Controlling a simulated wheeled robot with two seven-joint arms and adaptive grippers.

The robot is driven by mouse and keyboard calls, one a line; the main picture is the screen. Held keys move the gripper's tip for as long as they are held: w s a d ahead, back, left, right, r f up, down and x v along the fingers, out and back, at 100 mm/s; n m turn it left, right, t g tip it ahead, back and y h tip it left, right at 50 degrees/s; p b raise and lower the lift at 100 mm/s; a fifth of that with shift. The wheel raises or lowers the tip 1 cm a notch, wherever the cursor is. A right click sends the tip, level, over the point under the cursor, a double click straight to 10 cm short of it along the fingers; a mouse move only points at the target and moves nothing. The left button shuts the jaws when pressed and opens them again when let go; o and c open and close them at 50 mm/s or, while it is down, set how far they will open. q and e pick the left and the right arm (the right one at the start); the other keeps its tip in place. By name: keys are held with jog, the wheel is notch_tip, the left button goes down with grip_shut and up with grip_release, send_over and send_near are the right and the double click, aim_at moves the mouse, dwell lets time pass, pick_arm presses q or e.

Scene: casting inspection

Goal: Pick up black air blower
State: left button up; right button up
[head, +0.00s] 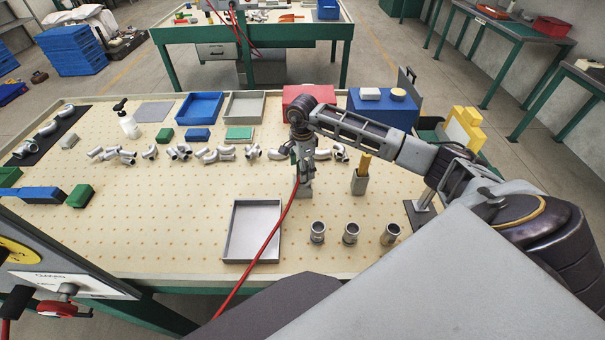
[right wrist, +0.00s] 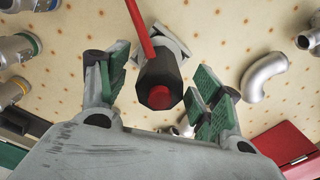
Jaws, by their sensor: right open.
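The black air blower (right wrist: 159,82) stands end-on between the fingers of my right gripper (right wrist: 160,88) in the right wrist view. It has a red tip and a red hose (right wrist: 139,28). My right gripper is open, with green-padded fingers on either side of the blower and gaps visible. In the head view my right gripper (head: 303,160) points down over a small grey holder (head: 304,188), and the hose (head: 270,238) runs toward the front. The gripper mostly hides the blower there. My left gripper is not in view.
Metal pipe elbows (head: 222,154) lie in a row behind. An empty grey tray (head: 229,235) and three upright metal fittings (head: 351,233) are in front. A holder with a yellow-handled item (head: 361,176) stands to the right. The table's left-middle is clear.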

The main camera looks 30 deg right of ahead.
jog(key=shift+d+f+p, duration=0.1)
jog(key=shift+f+p, duration=0.25)
jog(key=shift+f, duration=1.55)
jog(key=shift+c, duration=0.5)
jog(key=c, duration=1.2)
